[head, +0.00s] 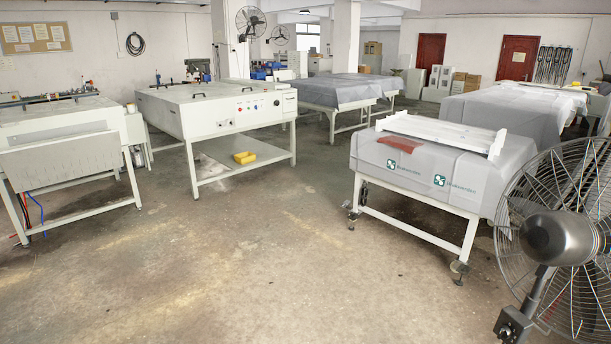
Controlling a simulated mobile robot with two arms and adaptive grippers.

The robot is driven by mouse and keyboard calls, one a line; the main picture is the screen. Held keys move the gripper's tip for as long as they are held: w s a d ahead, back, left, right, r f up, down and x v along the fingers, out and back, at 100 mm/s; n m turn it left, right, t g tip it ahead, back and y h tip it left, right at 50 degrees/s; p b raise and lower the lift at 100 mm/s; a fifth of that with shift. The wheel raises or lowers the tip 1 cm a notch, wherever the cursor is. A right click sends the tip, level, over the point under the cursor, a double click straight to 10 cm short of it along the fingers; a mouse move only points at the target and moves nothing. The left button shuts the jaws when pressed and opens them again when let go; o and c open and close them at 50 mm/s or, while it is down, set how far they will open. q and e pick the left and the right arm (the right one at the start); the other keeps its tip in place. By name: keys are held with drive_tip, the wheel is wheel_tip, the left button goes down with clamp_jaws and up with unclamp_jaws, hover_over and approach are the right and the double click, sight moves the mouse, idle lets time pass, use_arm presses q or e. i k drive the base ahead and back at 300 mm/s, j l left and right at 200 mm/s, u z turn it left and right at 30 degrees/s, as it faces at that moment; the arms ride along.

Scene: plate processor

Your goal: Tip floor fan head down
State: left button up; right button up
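A large floor fan stands close at the right edge of the head view. Its grey motor housing (553,238) faces me, and its round wire cage (570,180) stands roughly upright behind the motor. A pole with a dark pivot bracket (513,325) holds the head from below. The right part of the cage and the lower pole and base are cut off by the frame. Neither of my grippers shows in this view.
A covered grey machine (440,175) on a wheeled white frame stands left of the fan. A white processor table (215,110) and another machine (65,150) stand further left. Wall fans (250,20) hang at the back. The concrete floor (230,270) ahead is open.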

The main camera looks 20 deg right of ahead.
sight(552, 239)
drive_tip(key=k+l+z, duration=0.15)
drive_tip(key=l, duration=0.7)
drive_tip(key=l+z, duration=0.1)
drive_tip(key=l, duration=0.75)
drive_tip(key=l+u, duration=0.15)
drive_tip(key=l, duration=0.5)
drive_tip(key=l+u, duration=0.2)
drive_tip(key=l, duration=0.5)
drive_tip(key=l+u, duration=0.15)
drive_tip(key=l, duration=0.55)
drive_tip(key=l+u, duration=0.15)
drive_tip(key=l, duration=0.5)
drive_tip(key=k+l+u, duration=0.2)
drive_tip(key=l, duration=0.45)
drive_tip(key=l+u, duration=0.3)
drive_tip(key=l, duration=2)
